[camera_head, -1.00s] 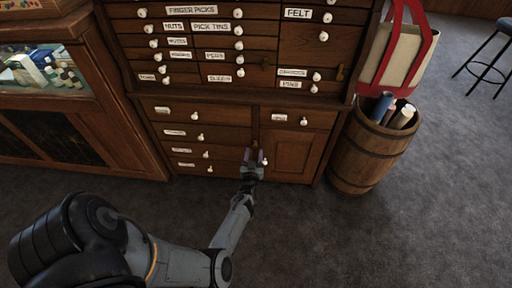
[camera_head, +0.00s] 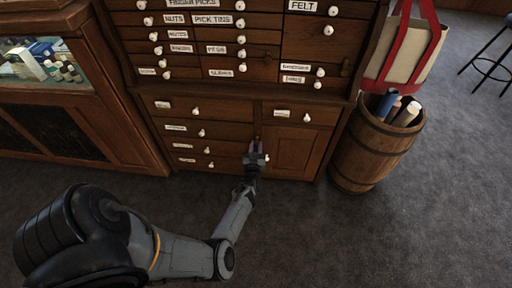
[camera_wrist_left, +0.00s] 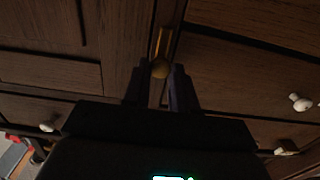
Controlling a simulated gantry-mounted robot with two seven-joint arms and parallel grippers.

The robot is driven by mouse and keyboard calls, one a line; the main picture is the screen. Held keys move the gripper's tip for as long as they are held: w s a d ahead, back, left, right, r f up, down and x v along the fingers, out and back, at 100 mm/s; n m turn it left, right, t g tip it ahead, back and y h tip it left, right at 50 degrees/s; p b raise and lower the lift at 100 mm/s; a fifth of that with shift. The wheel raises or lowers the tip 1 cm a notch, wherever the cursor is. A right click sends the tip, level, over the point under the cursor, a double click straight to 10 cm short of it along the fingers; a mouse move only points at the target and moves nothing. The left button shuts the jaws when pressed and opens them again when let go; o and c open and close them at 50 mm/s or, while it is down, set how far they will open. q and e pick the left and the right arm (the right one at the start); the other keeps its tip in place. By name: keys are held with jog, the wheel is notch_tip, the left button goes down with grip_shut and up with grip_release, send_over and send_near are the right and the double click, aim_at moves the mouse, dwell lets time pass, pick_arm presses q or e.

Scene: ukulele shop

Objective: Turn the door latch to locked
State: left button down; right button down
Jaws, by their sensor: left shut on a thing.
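The small door latch is a brass-coloured piece at the left edge of the wooden cabinet door (camera_head: 293,150). In the left wrist view the brass latch (camera_wrist_left: 161,52) points along the seam between door and drawers, its rounded end between my fingers. My left gripper (camera_head: 256,148) is shut on it, low on the cabinet front; its dark fingers also show in the left wrist view (camera_wrist_left: 158,88). In the head view the fingers hide most of the latch. The door looks closed. My right gripper is not in view.
A white door knob (camera_head: 267,158) sits just right of my gripper. Drawers with white knobs (camera_head: 207,150) are close on the left. A wooden barrel (camera_head: 362,155) with rolls stands to the right. Grey carpet (camera_head: 400,235) in front is open.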

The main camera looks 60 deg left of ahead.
pick_arm(q)
jog(key=shift+n, duration=0.3)
jog(key=n+p, duration=0.1)
jog(key=n, duration=0.7)
jog(key=shift+p, duration=0.4)
jog(key=n, duration=0.4)
jog(key=shift+s+a+f, duration=0.1)
jog(key=n+p, duration=0.1)
jog(key=n, duration=0.4)
jog(key=shift+f, duration=0.1)
jog(key=shift+n, duration=0.3)
jog(key=c, duration=1.1)
grip_release()
jog(key=shift+o, duration=0.8)
jog(key=shift+a, duration=0.1)
